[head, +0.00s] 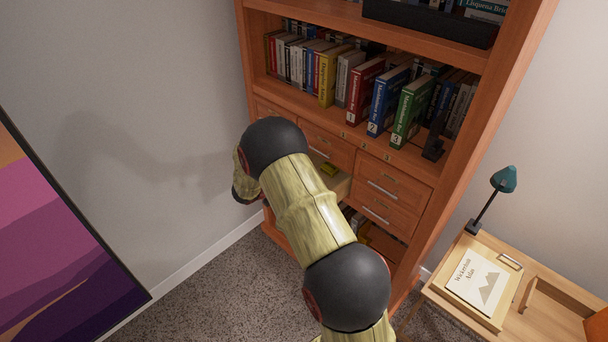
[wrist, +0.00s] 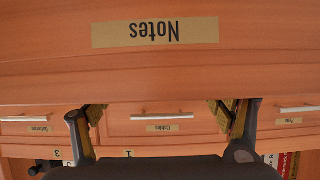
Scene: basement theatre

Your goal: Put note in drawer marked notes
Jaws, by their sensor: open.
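The drawer marked Notes shows its front large and upside down in the wrist view, with its tan label (wrist: 155,32). In the head view, a pulled-out drawer (head: 342,186) shows beside my arm in the middle column of the bookcase. A small yellow thing (head: 328,168) shows at that drawer; I cannot tell whether it is the note. My gripper (wrist: 160,112) is open, its fingers apart near the top edge of the Notes drawer front, with nothing visible between them. In the head view my gripper is hidden behind my arm.
Shut drawers labelled Cables (wrist: 162,128) and Pens (wrist: 289,121) lie beyond the Notes front. The bookcase (head: 457,172) holds several books above. A desk (head: 545,318) with a lamp (head: 504,180) stands at the right. Carpet (head: 225,295) is clear at the lower left.

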